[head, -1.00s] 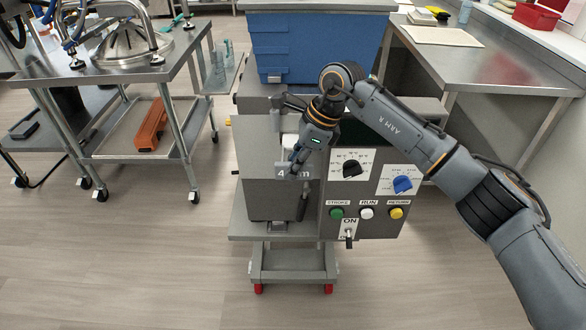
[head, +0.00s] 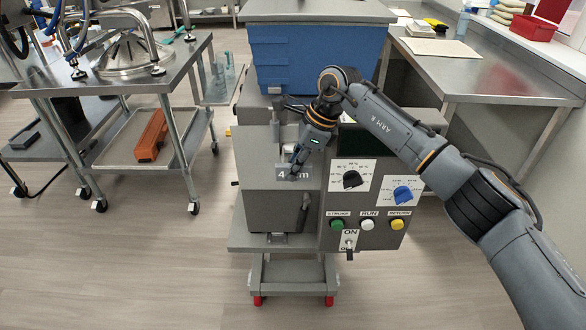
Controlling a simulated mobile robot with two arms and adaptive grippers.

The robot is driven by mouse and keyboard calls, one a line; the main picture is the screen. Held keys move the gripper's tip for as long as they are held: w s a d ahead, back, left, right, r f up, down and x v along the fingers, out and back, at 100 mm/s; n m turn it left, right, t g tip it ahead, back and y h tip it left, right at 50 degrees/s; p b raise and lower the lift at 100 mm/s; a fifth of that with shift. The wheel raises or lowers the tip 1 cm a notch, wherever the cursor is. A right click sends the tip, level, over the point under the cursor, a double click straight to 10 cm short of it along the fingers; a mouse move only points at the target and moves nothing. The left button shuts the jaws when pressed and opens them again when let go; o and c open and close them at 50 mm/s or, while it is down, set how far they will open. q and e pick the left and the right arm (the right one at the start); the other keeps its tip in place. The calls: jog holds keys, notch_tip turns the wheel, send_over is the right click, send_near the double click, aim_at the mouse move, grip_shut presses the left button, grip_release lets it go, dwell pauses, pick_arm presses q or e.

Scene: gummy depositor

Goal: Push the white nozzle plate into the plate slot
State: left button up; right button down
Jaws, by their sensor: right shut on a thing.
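The nozzle plate (head: 307,173) shows as a small pale grey face with a partly covered "4 mm" style label, at the front of the grey depositor (head: 275,212). My right gripper (head: 294,170) reaches down over it from the right and is shut on it; the fingers cover the middle of the label. The plate slot is hidden behind the gripper and plate, so I cannot tell how far the plate sits in it. My left gripper is not in view.
A control panel (head: 367,205) with dials, buttons and an ON switch is right of the plate. A blue hopper (head: 290,55) stands above. A dark lever (head: 303,210) hangs below the gripper. A steel cart (head: 150,75) stands left, a steel table (head: 490,75) right.

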jog(key=c, duration=1.3)
grip_release()
jog(key=shift+o, duration=0.2)
jog(key=v, duration=1.2)
